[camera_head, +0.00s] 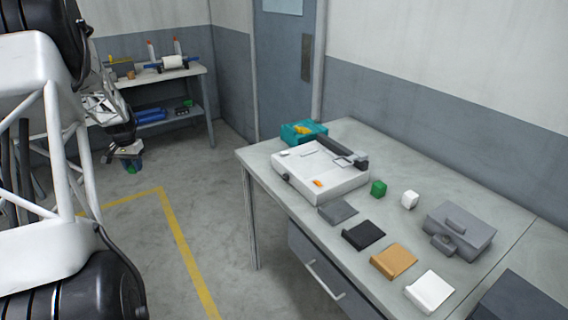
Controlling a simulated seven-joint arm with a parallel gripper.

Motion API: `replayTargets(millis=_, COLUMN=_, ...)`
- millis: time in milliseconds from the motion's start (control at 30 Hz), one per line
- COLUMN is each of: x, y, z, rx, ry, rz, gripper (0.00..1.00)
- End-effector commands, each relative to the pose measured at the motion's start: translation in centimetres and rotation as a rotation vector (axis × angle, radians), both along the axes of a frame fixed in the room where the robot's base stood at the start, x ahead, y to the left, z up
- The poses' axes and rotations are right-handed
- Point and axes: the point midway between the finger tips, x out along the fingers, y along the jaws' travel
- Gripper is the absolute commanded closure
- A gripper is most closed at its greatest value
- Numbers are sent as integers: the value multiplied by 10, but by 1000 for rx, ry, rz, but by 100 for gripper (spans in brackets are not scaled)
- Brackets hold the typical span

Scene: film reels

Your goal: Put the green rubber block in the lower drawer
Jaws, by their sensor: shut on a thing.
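My gripper (131,160) hangs at the left, in front of the back shelf and well away from the near table. A grey drawer (325,276) with a bar handle shows under the table's front edge and looks shut. Any drawer below it is out of view.
The near table (262,160) holds a white machine (322,172), a teal bin (303,132), a grey case (459,229) and several flat pieces along its front. A shelf table (190,74) stands at the back. Floor with a yellow line (182,240) is free between.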

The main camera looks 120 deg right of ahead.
Motion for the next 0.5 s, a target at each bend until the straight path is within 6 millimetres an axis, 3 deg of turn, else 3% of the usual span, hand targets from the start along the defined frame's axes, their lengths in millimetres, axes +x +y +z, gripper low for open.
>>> replayTargets(millis=100, x=-36, y=10, z=1, rx=0, ry=0, rz=-53, gripper=91)
replayTargets(millis=500, x=-143, y=52, z=6, rx=0, ry=0, rz=-223, gripper=91)
